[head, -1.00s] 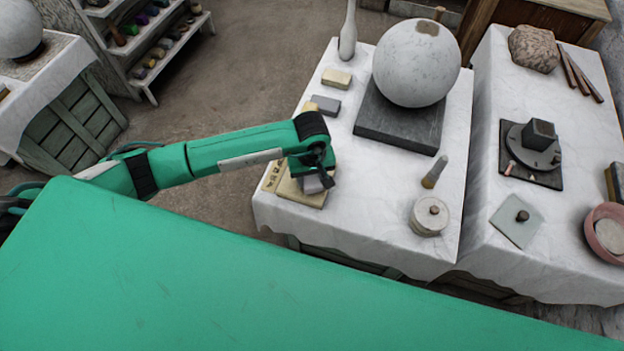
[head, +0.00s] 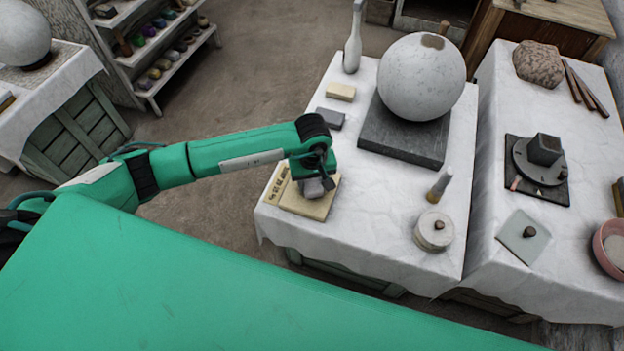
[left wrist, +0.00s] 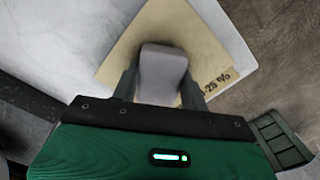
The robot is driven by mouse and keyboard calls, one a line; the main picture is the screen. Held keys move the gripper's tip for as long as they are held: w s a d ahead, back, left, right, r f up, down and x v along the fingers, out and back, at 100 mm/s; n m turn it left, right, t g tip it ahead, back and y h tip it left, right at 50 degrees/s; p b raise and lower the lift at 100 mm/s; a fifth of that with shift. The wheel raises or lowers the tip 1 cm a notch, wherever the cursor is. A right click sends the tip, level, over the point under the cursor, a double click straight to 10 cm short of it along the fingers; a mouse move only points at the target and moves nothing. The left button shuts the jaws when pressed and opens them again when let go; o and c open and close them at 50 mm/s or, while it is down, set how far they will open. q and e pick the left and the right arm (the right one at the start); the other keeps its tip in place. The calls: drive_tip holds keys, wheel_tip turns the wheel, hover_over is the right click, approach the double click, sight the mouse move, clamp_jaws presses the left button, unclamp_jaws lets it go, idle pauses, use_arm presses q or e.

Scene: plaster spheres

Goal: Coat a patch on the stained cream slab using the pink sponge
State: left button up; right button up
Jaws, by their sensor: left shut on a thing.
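My left gripper (head: 316,178) is shut on a small block, the sponge (head: 318,188). It looks pale greyish rather than clearly pink, and in the left wrist view the sponge (left wrist: 163,74) sits between the two fingers. The cream slab (head: 318,208) lies on the near left corner of the white-clothed table, below the gripper. In the left wrist view the slab (left wrist: 120,58) has a tan face with a paler edge and dark marks on one side. The sponge is over the slab; whether it touches is unclear. The sponge hides part of the slab. My right gripper is out of view.
A cream block (head: 341,92) and a grey block (head: 330,119) lie behind the gripper. A large plaster sphere (head: 421,77) stands on a dark base (head: 403,137). A round lidded pot (head: 434,231) and a brush (head: 440,184) are to the right. Cloth between is clear.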

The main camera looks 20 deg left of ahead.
use_arm(q)
drive_tip(key=shift+s+d+r+p, duration=0.3)
drive_tip(key=shift+s+r+p, duration=0.05)
drive_tip(key=shift+s+r, duration=0.2)
drive_tip(key=shift+s+d, duration=0.1)
drive_tip(key=shift+s, duration=0.1)
drive_tip(key=shift+w+r+p, duration=0.1)
drive_tip(key=shift+r+p, duration=0.55)
drive_tip(key=shift+r, duration=0.55)
drive_tip(key=shift+r+p, duration=0.85)
drive_tip(key=shift+r, duration=1.25)
